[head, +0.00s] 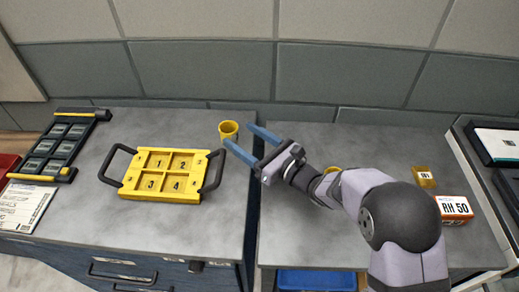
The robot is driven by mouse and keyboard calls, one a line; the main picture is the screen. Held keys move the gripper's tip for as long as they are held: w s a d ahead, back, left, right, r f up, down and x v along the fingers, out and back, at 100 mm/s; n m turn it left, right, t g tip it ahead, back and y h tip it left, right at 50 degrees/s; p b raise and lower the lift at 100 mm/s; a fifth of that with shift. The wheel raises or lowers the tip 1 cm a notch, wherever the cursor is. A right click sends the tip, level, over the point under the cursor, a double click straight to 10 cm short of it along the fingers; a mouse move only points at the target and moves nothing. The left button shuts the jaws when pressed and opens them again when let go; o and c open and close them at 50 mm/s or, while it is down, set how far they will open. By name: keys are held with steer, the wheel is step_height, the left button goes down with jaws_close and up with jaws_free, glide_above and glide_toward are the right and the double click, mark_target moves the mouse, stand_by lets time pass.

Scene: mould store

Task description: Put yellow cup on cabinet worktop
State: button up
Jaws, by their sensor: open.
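A yellow cup (229,131) stands upright near the back right of the left grey worktop (222,225), which has blue drawers below it. My gripper (238,134) is open, its two blue fingers pointing left toward the cup. The fingertips are close to the cup, one on its back right side and one at its front. I cannot tell whether they touch it. Nothing is seen held in the jaws.
A yellow mould with black handles (160,174) lies left of the cup. A dark rack (60,148) and paper (22,207) lie farther left.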

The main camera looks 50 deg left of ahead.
steer(key=d, duration=0.3)
steer(key=d+b, duration=0.1)
steer(key=d, duration=0.1)
steer(key=shift+w+d, duration=0.25)
steer(key=shift+w, duration=0.05)
